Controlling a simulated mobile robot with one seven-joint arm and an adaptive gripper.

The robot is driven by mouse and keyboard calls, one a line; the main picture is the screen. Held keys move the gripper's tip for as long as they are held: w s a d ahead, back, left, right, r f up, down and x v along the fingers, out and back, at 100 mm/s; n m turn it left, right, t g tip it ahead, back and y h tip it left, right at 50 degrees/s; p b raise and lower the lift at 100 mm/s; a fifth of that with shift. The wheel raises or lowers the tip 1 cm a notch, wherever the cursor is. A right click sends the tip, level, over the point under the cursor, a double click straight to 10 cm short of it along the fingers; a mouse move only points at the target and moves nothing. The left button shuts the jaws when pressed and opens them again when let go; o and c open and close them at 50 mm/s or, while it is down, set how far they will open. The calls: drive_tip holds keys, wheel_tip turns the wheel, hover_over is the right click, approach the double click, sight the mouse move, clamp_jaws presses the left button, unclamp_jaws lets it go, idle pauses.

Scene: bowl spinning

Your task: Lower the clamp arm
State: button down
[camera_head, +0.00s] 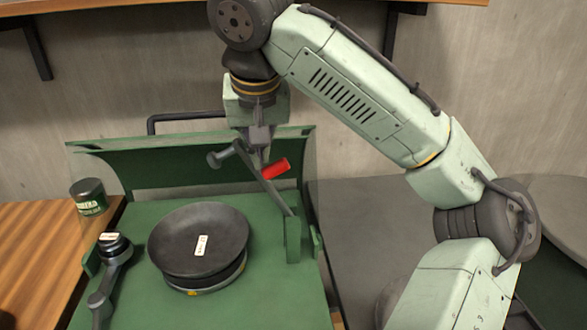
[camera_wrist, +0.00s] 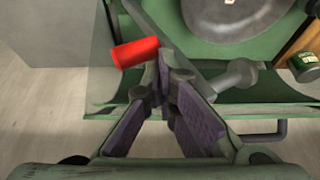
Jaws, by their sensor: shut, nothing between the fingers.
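The clamp arm (camera_head: 273,190) is a grey bar rising up and left from a green bracket (camera_head: 292,240) at the machine's right side. It carries a red handle (camera_head: 275,169) and a grey cylindrical end (camera_head: 219,157). In the wrist view the red handle (camera_wrist: 135,52) is left of the fingertips and the grey end (camera_wrist: 238,75) is to their right. My gripper (camera_head: 260,160) is shut and empty, close to the upper bar beside the red handle. The wrist view shows my gripper's fingertips (camera_wrist: 172,78) over the bar; I cannot tell whether they touch it.
A black bowl (camera_head: 198,236) with a white label sits on the green machine bed (camera_head: 240,308). A grey lever with a dark knob (camera_head: 113,246) stands left of it. A green can (camera_head: 90,198) is on the wooden table (camera_head: 45,245). A green back panel (camera_head: 170,172) rises behind.

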sight(215, 158)
drive_tip(key=shift+s+a+f, duration=0.1)
drive_tip(key=shift+a+f, duration=0.15)
drive_tip(key=shift+a, duration=0.3)
drive_tip(key=shift+s+a+f, duration=0.15)
drive_tip(key=shift+a+f, duration=0.05)
drive_tip(key=shift+a, duration=0.4)
drive_tip(key=shift+s+a+f, duration=0.1)
drive_tip(key=shift+a+f, duration=0.15)
drive_tip(key=shift+a, duration=0.3)
drive_tip(key=a+f+b, duration=0.1)
drive_tip(key=a, duration=0.1)
drive_tip(key=a+f+b, duration=0.1)
drive_tip(key=a+f, duration=0.1)
drive_tip(key=shift+s+f, duration=0.25)
drive_tip(key=shift+s, duration=0.15)
drive_tip(key=shift+r, duration=0.1)
wheel_tip(215, 158, up, 6)
drive_tip(key=p, duration=0.4)
drive_tip(key=shift+r, duration=2.95)
